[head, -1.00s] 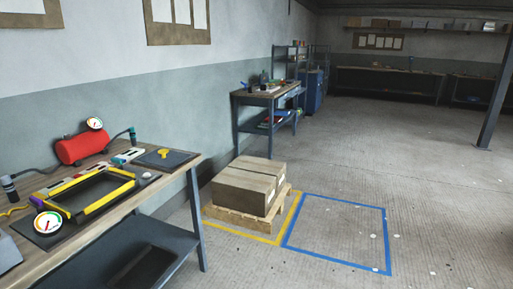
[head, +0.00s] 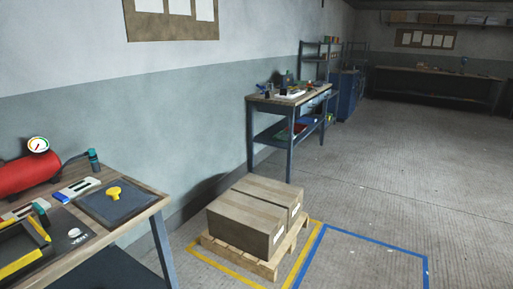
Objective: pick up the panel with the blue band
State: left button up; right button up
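A small white panel with a blue band (head: 78,189) lies flat on the workbench (head: 148,209) at the left, close to its back edge. Dark marks show on its white face. Neither of my grippers is in view.
A dark plate with a yellow knob (head: 114,193) lies right of the panel. A red tank with a gauge (head: 38,145) stands behind. A yellow-edged frame (head: 22,265) is in front. Boxes on a pallet (head: 250,262) stand beyond the bench. Floor at right is clear.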

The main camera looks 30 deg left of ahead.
aim_at(68, 193)
jog(key=i, duration=3.25)
jog(key=u, duration=4)
